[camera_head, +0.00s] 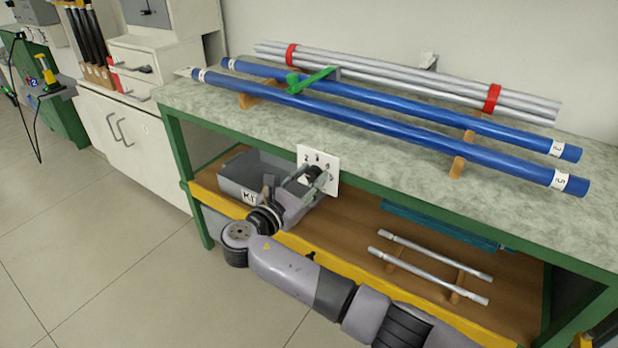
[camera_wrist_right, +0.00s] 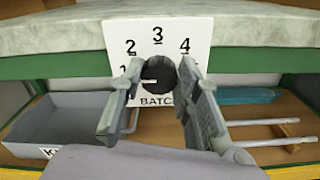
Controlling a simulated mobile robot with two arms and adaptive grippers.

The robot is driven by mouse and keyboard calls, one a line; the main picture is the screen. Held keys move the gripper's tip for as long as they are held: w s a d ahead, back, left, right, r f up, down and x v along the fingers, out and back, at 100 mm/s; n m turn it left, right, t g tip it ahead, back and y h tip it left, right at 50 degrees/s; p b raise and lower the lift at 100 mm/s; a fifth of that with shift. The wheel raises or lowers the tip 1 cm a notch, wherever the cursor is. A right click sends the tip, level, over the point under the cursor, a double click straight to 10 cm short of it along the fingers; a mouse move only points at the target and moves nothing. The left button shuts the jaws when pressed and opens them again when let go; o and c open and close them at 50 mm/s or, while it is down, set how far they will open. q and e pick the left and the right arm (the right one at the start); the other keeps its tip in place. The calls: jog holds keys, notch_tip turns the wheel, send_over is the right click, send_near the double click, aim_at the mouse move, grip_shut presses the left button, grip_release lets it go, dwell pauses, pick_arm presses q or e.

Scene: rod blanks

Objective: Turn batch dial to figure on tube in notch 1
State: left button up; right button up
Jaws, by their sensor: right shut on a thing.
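The batch dial is a black knob (camera_wrist_right: 160,74) on a white plate (camera_head: 331,159) on the bench's front rail. Figures 1 to 4 show around it in the wrist view; a finger partly covers 1. A white mark on the knob points left, towards 1. My right gripper (camera_head: 314,176) is shut on the knob, one finger on each side. Two blue tubes lie on wooden rests on the bench: a front tube (camera_head: 400,133) and a rear tube (camera_head: 400,105). Their white end labels read like 5 in front and 3 behind. I cannot tell which notch is 1. My left gripper is out of view.
A bundle of silver rods (camera_head: 400,75) with red bands lies behind the blue tubes, with a green piece (camera_head: 313,80) near it. A grey bin (camera_head: 240,180) and two thin rods (camera_head: 430,275) are on the lower shelf. The floor at left is clear.

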jog(key=c, duration=0.4)
jog(key=shift+m, duration=0.3)
jog(key=m, duration=0.2)
jog(key=shift+m+p, duration=0.3)
jog(key=shift+p, duration=0.05)
jog(key=shift+d+m, duration=0.1)
jog(key=shift+m, duration=1.7)
jog(key=o, duration=1.2)
jog(key=shift+c, duration=0.2)
